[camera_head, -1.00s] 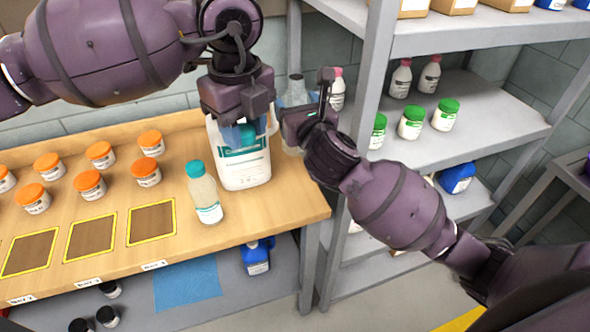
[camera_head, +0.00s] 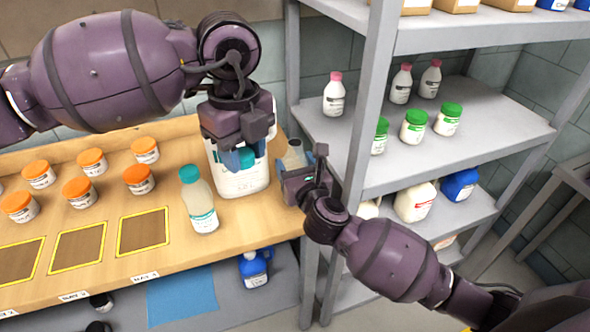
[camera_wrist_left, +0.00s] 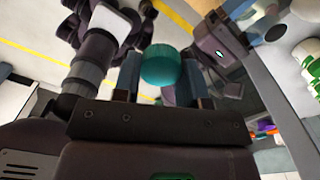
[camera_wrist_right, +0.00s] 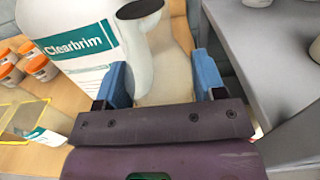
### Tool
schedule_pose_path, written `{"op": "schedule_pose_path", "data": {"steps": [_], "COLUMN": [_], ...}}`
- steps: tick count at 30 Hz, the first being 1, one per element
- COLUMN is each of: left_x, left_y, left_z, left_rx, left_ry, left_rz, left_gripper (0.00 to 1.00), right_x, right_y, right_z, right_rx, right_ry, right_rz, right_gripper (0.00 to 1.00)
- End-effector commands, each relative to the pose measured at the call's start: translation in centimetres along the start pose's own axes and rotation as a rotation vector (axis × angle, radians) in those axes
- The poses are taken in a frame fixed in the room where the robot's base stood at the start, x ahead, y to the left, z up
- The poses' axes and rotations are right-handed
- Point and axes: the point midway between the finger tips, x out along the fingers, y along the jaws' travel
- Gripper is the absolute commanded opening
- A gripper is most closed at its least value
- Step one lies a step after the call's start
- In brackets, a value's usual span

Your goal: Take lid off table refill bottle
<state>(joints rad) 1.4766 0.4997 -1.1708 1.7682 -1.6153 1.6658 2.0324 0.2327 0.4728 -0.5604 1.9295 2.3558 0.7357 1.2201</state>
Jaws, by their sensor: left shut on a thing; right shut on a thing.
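A white refill jug (camera_head: 240,183) with a teal label stands at the table's right end. My left gripper (camera_head: 238,160) is shut on a teal lid (camera_wrist_left: 160,65), just above the jug in the head view. My right gripper (camera_head: 296,178) is shut on a translucent beige bottle (camera_wrist_right: 172,68) beside the jug. That bottle (camera_head: 294,154) is partly hidden by the gripper in the head view. A slimmer teal-capped bottle (camera_head: 198,199) stands upright to the jug's left.
Several orange-lidded jars (camera_head: 139,179) stand on the wooden table (camera_head: 190,250) to the left, behind yellow-edged squares (camera_head: 143,230). A grey shelf rack (camera_head: 365,160) with bottles is close on the right. A blue jug (camera_head: 254,268) sits below the table.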

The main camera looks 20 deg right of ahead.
Motion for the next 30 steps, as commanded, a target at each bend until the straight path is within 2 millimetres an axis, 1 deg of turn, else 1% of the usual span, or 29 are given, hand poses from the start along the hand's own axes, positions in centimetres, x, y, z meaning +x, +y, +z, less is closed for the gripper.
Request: {"op": "schedule_pose_path", "data": {"steps": [1, 2, 10, 15, 16, 20, 27, 30], "left_x": [0.56, 0.63, 0.47, 0.75, 0.70, 0.67, 0.66, 0.46], "left_y": [-0.02, -0.02, -0.02, -0.04, -0.03, -0.03, -0.03, -0.02], "left_z": [0.05, 0.05, 0.04, 0.06, 0.06, 0.05, 0.05, 0.03], "left_rx": [0.000, 0.000, 0.000, 0.000, 0.000, 0.000, 0.000, 0.000], "left_ry": [0.004, 0.004, 0.003, 0.005, 0.005, 0.005, 0.005, 0.003], "left_rz": [0.002, 0.003, 0.002, 0.003, 0.003, 0.003, 0.003, 0.002], "left_gripper": [0.10, 0.10, 0.10, 0.10, 0.10, 0.10, 0.10, 0.10], "right_x": [0.01, 0.01, 0.01, 0.00, 0.01, 0.01, 0.01, 0.02], "right_y": [-0.01, -0.01, 0.01, 0.04, 0.04, 0.02, 0.01, 0.00], "right_z": [-0.94, -1.12, -1.00, -1.45, -1.38, -1.34, -1.33, -0.99], "right_rx": [0.000, 0.001, 0.001, 0.001, 0.001, 0.001, 0.001, 0.000], "right_ry": [0.004, 0.003, -0.001, 0.000, 0.000, 0.000, 0.000, -0.001], "right_rz": [0.000, 0.000, 0.001, 0.001, 0.001, 0.001, 0.001, 0.001], "right_gripper": [0.00, 0.00, 0.00, 0.00, 0.68, 0.88, 0.89, 0.89]}}
